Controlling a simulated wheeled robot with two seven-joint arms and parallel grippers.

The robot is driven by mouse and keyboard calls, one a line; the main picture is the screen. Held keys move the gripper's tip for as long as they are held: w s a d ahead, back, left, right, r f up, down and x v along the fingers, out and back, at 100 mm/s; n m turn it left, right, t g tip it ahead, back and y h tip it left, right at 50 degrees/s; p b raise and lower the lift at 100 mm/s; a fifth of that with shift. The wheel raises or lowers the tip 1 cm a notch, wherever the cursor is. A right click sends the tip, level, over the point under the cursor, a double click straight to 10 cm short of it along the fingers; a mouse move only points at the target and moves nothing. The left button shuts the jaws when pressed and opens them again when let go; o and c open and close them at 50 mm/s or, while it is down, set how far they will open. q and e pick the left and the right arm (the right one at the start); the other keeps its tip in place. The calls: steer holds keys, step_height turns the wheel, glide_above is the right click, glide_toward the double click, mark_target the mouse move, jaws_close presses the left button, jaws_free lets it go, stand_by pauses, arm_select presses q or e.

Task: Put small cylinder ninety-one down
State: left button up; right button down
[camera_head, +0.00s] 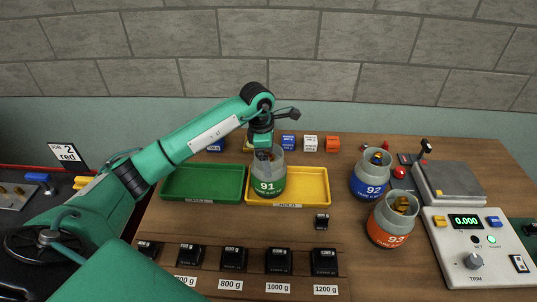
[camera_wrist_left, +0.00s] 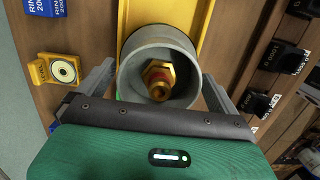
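Small cylinder 91 (camera_head: 269,185), grey with a green label, stands upright at the left part of the yellow tray (camera_head: 318,186); I cannot tell whether its base touches the tray. My left gripper (camera_head: 265,150) is over its top from behind. The gripper looks shut on the cylinder. My right gripper is not in view.
A green tray (camera_head: 180,184) adjoins on the left. Blue cylinder 92 (camera_head: 369,185) and orange cylinder 93 (camera_head: 388,228) stand to the right, before a scale (camera_head: 450,182) and a display box (camera_head: 465,255) reading 0.000. Several black weights (camera_head: 278,260) line the front.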

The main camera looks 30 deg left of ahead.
arm_select(q)
steer(key=shift+r, duration=0.1)
steer(key=shift+r, duration=0.15)
step_height(320, 180, up, 12)
steer(key=a+b, duration=0.1)
steer(key=b, duration=0.3)
steer(key=shift+s+a+f, duration=0.2)
steer(key=shift+s+a, duration=0.1)
steer(key=shift+s, duration=0.05)
